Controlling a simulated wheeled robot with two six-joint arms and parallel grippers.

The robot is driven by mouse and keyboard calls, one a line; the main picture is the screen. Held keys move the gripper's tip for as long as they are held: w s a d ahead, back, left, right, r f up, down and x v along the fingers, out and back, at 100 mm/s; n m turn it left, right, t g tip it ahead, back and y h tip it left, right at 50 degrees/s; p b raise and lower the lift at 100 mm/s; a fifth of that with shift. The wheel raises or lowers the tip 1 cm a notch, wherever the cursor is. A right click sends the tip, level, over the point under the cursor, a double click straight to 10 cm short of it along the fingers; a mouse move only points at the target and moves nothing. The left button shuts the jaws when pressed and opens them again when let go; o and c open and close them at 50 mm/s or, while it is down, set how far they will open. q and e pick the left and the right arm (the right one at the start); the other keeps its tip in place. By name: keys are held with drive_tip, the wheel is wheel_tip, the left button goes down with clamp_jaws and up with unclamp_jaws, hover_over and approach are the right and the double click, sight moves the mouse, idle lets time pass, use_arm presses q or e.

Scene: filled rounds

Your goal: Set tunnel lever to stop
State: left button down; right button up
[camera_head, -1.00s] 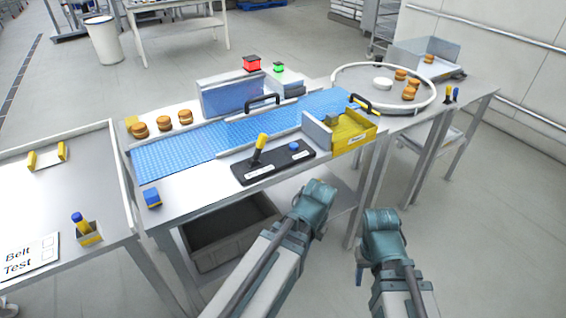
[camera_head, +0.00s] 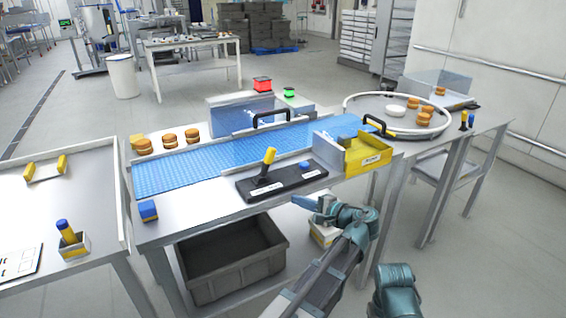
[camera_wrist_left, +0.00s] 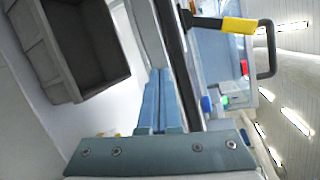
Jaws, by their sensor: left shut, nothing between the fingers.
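The lever (camera_head: 267,161) has a yellow grip and stands up from a black control panel (camera_head: 286,180) at the belt table's front edge. It leans slightly right and away; the panel's labels are too small to read. A blue button (camera_head: 305,166) sits right of it. In the left wrist view the lever's yellow grip (camera_wrist_left: 238,25) and the button (camera_wrist_left: 206,104) show at the right. My left gripper (camera_head: 322,209) is in front of and below the panel, apart from the lever. Its fingers (camera_wrist_left: 158,100) are shut and empty. Only a right arm link shows at the bottom.
A blue belt (camera_head: 190,165) runs behind the panel, with a yellow-sided tray (camera_head: 368,158) at its right. A blue block (camera_head: 148,211) lies on the table's front left corner. A grey bin (camera_head: 230,270) stands beneath. Red (camera_head: 262,84) and green (camera_head: 289,92) lamps are behind.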

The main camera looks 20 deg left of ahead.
use_arm(q)
drive_tip(key=w+d+r+m+t+y, duration=0.2)
drive_tip(key=w+d+r+y, duration=0.1)
drive_tip(key=r, duration=0.4)
drive_tip(key=shift+w+d+t, duration=0.15)
drive_tip(key=shift+d+t, duration=0.15)
drive_tip(key=shift+d, duration=0.2)
drive_tip(key=shift+r, duration=0.1)
